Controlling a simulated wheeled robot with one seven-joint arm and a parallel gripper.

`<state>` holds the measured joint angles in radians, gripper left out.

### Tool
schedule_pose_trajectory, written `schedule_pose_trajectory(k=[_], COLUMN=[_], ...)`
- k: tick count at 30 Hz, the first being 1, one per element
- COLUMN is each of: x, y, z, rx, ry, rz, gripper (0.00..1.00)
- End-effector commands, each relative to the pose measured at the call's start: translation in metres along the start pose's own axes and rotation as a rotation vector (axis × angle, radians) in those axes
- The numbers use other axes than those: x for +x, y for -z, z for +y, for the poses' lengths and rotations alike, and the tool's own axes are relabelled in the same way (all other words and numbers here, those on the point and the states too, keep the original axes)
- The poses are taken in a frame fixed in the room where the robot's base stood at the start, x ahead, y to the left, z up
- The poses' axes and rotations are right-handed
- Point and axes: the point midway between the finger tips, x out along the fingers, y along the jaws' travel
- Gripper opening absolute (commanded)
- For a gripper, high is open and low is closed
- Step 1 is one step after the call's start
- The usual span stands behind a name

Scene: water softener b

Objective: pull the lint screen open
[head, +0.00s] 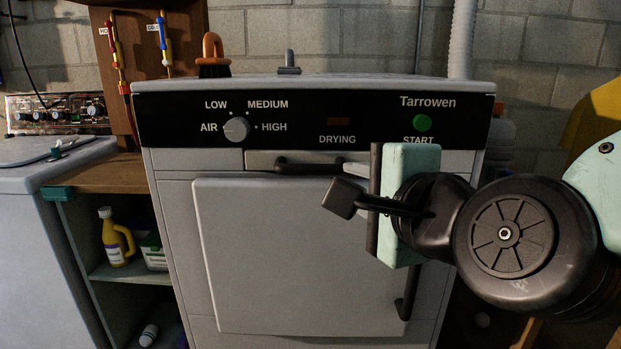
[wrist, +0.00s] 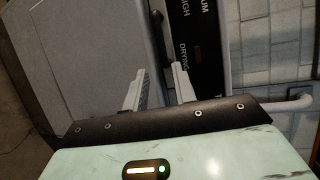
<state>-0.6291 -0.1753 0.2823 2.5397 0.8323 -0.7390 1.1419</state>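The lint screen (head: 258,160) is a narrow grey drawer front below the dryer's black control panel. It looks flush with the dryer front. Its black bar handle (head: 305,168) runs across it, and the handle's right end is partly hidden by my gripper. My gripper (head: 352,169) reaches in from the right, its fingers mostly hidden in the head view behind its own body. In the wrist view my gripper (wrist: 156,82) shows two pale fingers apart with nothing held between them. The black handle (wrist: 157,38) shows just beyond the fingertips; I see no clear contact.
The dryer door (head: 290,255) below is closed, with a black handle (head: 407,292) at its right under my wrist. The control panel (head: 310,118) lies just above. Shelves with a yellow bottle (head: 115,240) stand left; a block wall is behind.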

Motion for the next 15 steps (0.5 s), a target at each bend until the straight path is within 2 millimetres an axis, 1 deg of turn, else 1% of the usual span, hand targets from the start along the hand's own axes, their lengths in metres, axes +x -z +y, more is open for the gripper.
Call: schedule_pose_trajectory(k=[4,15], x=[0.023,0.102], y=[0.001,0.0], z=[0.0,0.001], rx=[-0.003,-0.005], ry=[-0.004,-0.004], rz=[0.002,0.0], gripper=[0.27,0.27])
